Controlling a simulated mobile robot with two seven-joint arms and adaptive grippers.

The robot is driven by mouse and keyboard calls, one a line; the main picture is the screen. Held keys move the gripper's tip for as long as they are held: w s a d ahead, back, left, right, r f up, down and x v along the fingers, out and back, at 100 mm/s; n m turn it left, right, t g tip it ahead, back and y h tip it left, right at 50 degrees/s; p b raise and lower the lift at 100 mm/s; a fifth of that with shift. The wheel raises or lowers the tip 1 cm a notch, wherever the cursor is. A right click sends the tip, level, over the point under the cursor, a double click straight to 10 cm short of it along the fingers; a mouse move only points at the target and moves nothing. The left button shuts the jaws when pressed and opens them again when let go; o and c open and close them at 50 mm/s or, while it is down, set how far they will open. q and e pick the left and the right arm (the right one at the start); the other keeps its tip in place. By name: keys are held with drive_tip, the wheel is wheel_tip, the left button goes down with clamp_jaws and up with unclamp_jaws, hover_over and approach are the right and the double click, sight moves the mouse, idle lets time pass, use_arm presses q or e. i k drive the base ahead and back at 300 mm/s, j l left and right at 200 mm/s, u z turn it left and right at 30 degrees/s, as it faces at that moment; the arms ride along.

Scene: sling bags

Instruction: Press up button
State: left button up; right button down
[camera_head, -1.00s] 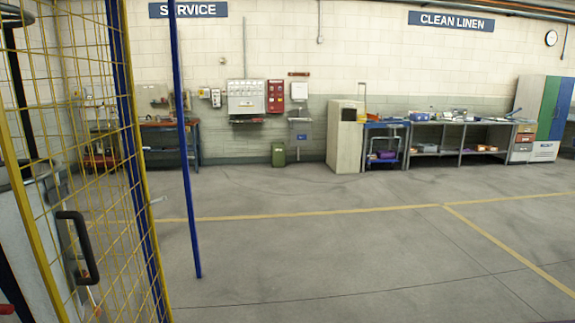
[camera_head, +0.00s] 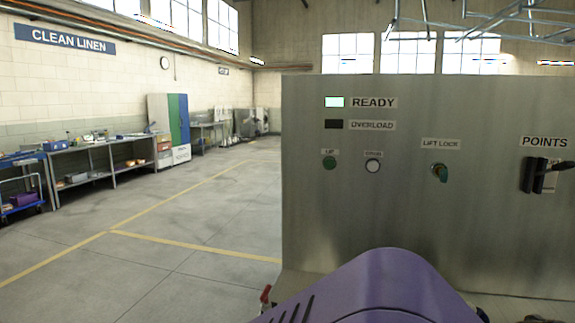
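A grey metal control panel (camera_head: 400,230) fills the right half of the head view. A green round button (camera_head: 329,163) sits on its left part under a small label. A white round button (camera_head: 373,166) with a dark rim is just right of it, also under a small label. Both small labels are too blurred to read surely, so I cannot tell which one is the up button. A green knob (camera_head: 440,173) sits under a LIFT LOCK label. Neither of my grippers can be made out in the view, and nothing is seen touching the buttons.
The READY lamp (camera_head: 334,102) is lit and the OVERLOAD lamp (camera_head: 333,124) is dark. A black lever (camera_head: 535,175) stands under POINTS at the right. Open floor (camera_head: 180,240) with yellow lines lies left of the panel; workbenches (camera_head: 90,165) line the far wall.

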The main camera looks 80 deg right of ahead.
sight(329, 164)
drive_tip(key=z, duration=2.9)
drive_tip(key=i+j+u, duration=0.15)
drive_tip(key=j, duration=0.15)
drive_tip(key=k, duration=0.05)
